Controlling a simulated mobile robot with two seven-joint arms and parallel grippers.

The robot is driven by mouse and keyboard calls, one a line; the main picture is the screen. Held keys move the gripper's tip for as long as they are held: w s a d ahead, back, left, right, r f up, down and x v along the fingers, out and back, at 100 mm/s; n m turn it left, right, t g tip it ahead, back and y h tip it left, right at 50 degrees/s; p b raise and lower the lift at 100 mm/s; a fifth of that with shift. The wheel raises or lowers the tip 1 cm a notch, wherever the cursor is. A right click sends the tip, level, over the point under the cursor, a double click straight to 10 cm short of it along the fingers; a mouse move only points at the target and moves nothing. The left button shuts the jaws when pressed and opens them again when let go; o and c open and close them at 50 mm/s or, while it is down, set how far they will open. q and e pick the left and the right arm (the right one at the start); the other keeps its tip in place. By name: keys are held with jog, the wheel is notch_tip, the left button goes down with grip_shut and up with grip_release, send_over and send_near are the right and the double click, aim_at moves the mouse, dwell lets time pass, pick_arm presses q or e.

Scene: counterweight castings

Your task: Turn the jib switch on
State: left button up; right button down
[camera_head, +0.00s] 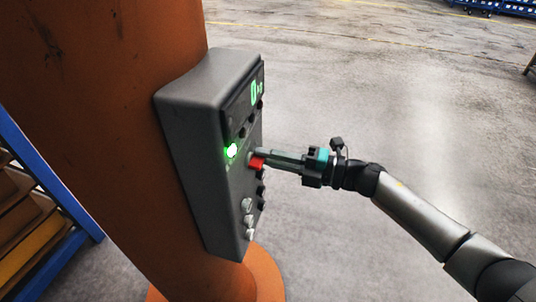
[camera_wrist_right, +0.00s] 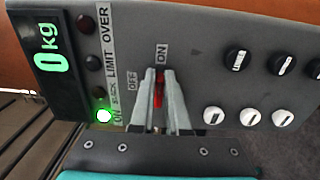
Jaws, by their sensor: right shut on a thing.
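The jib switch is a red handle (camera_wrist_right: 158,90) on the face of a grey control box (camera_head: 205,95). In the right wrist view it stands upright between my fingers, with its upper end pointing at the ON label (camera_wrist_right: 163,54); the OFF label (camera_wrist_right: 132,83) is to its left. My right gripper (camera_wrist_right: 158,76) is shut on the red handle, one finger on each side, and the fingers hide part of it. In the head view the right gripper (camera_head: 264,158) reaches the box from the right, at the red handle (camera_head: 257,164). My left gripper is not in view.
The box is fixed to an orange column (camera_head: 120,110). A green lamp (camera_wrist_right: 104,116) is lit beside a display (camera_wrist_right: 46,62) reading 0 kg. Black knobs (camera_wrist_right: 237,60) and white knobs (camera_wrist_right: 214,116) sit close by. A blue rack (camera_head: 50,190) stands left; open floor lies right.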

dwell(0.3)
jog(key=c, duration=0.9)
grip_release()
jog(key=b+v, duration=0.4)
jog(key=v, duration=1.1)
jog(key=shift+d, duration=0.1)
